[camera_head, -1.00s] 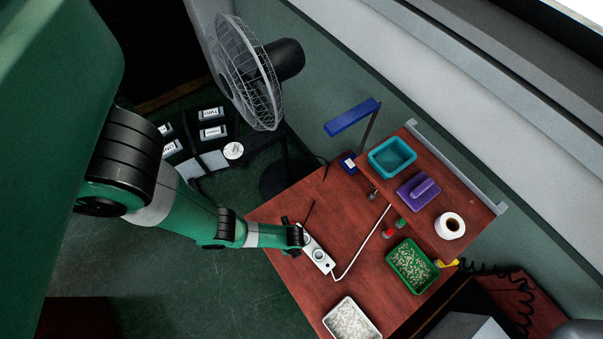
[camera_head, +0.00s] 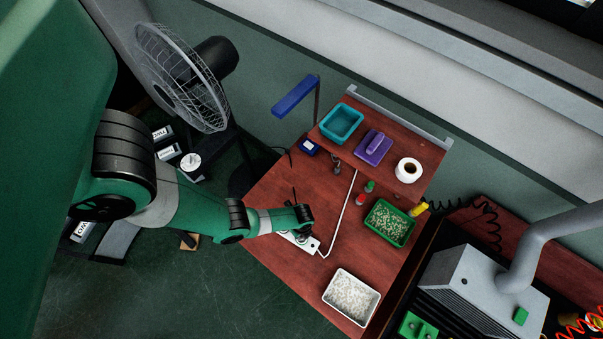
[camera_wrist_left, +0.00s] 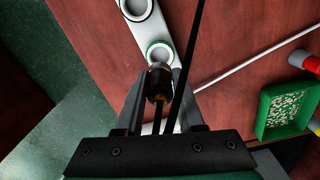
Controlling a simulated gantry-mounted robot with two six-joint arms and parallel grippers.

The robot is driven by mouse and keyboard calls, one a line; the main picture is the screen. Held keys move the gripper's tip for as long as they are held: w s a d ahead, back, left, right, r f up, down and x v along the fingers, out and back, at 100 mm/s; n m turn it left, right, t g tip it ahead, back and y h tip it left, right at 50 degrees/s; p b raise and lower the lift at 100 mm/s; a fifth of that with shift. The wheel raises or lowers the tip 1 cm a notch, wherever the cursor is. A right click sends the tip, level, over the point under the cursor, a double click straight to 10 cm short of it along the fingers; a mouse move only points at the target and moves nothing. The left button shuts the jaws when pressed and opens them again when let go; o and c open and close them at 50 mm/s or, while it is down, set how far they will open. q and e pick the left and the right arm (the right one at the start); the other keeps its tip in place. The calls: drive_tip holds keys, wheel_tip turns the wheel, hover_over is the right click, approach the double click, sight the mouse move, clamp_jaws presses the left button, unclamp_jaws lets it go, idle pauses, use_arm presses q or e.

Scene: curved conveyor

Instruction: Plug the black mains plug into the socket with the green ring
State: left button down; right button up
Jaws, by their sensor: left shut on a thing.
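A white socket strip (camera_head: 311,246) lies on the red-brown bench top, partly hidden by my left arm in the head view. In the left wrist view, one socket has a green ring (camera_wrist_left: 150,46) and another, farther up the strip (camera_wrist_left: 168,20), has a dark ring (camera_wrist_left: 126,14). My left gripper (camera_head: 305,214) is over the strip. In the left wrist view it (camera_wrist_left: 158,92) is shut on the black mains plug (camera_wrist_left: 158,88), whose front end overlaps the near edge of the green-ringed socket. I cannot tell whether they touch. My right gripper is out of view.
A white cable (camera_head: 345,212) runs from the strip across the bench. A white tray (camera_head: 336,293), a green tray (camera_head: 374,234) and small red and green items stand to the right. A raised shelf (camera_head: 343,152) holds a teal bin. A blue lamp (camera_head: 295,96) stands behind.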

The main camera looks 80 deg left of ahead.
sight(302, 237)
use_arm(q)
drive_tip(key=shift+f+b, duration=2.5)
drive_tip(key=shift+f, duration=0.25)
drive_tip(key=shift+f, duration=0.15)
drive_tip(key=shift+f+b, duration=0.3)
drive_tip(key=shift+b, duration=0.15)
drive_tip(key=shift+f+b, duration=0.4)
drive_tip(key=shift+f, duration=0.05)
drive_tip(key=shift+c, duration=2.2)
unclamp_jaws()
drive_tip(key=shift+r, duration=0.15)
wheel_tip(302, 237, up, 12)
drive_tip(key=p, duration=1.1)
drive_tip(key=shift+f+p, duration=0.2)
drive_tip(key=shift+p, duration=0.2)
drive_tip(key=shift+f, duration=0.1)
